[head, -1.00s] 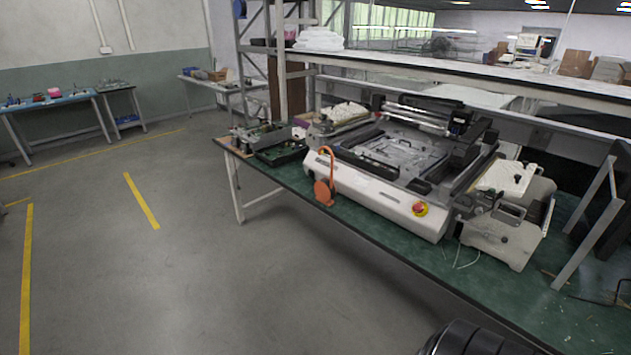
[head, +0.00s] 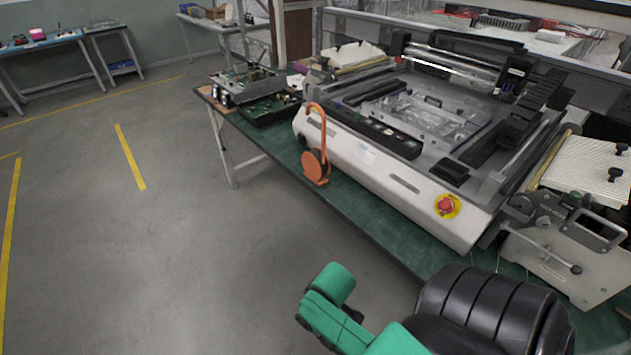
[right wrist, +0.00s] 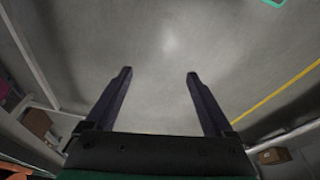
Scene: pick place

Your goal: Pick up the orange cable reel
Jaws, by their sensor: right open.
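The orange cable reel (head: 315,165) stands upright on the green table top, near its front edge. It has a tall orange hooked handle and a round drum, and sits against the front of the white machine. In the right wrist view my right gripper (right wrist: 160,74) is open, its two dark fingers wide apart with only grey floor between them. The reel cannot be made out between those fingers. In the head view a green and black arm part of mine shows at the bottom, below and right of the reel, apart from it. My left gripper is not in view.
The green table (head: 355,208) runs diagonally. A large white machine (head: 385,175) with a red stop button (head: 446,205) stands behind the reel. Circuit boards in a dark tray (head: 268,108) lie to its left. The floor (head: 200,260) in front is clear.

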